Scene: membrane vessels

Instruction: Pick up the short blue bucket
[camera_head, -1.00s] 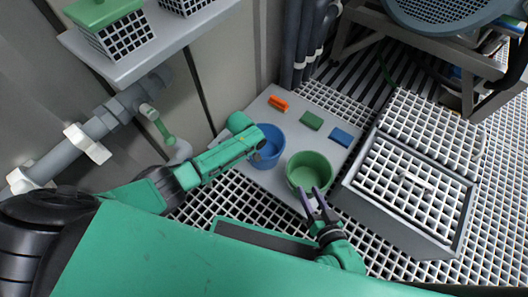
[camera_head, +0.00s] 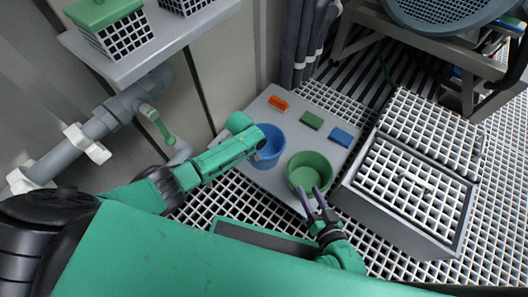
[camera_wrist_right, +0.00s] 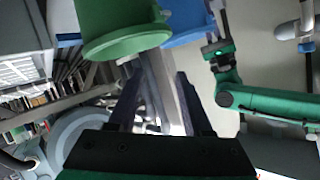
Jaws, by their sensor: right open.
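The blue bucket (camera_head: 271,153) stands upright on the grey platform, partly hidden by my left arm. It also shows in the right wrist view (camera_wrist_right: 188,26), partly behind the green bucket. The green bucket (camera_head: 311,178) stands right of it and nearer my right gripper; it also fills the upper left of the right wrist view (camera_wrist_right: 120,40). My right gripper (camera_head: 312,195) is open and empty, at the near edge of the green bucket. My left arm reaches to the blue bucket's left side; its gripper's fingers cannot be made out.
Pipes and a wall shelf (camera_head: 160,40) are at left.

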